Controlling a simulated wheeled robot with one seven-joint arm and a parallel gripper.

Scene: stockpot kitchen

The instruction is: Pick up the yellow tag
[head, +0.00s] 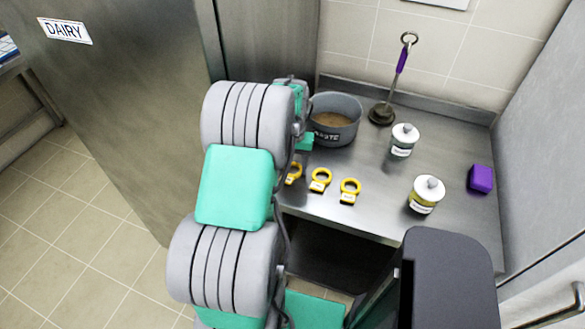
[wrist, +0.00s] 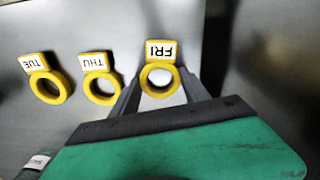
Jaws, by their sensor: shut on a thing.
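Three yellow ring-shaped tags with white labels lie in a row on the steel counter. In the wrist view they read TUE (wrist: 47,86), THU (wrist: 99,87) and FRI (wrist: 144,76). My gripper (wrist: 161,82) is shut on the FRI tag, with one finger at each side of its ring. In the head view the FRI tag (head: 294,174) is the leftmost, partly hidden by my arm; the THU tag (head: 320,181) and TUE tag (head: 350,191) lie to its right. My fingertips are hidden there. I cannot tell whether the FRI tag is clear of the counter.
A grey pot labelled WASTE (head: 337,127) stands behind the tags. A purple-handled plunger-like tool (head: 400,65), two white-lidded jars (head: 403,141) (head: 426,195) and a purple block (head: 480,179) stand to the right. A tall DAIRY cabinet (head: 130,80) is on the left.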

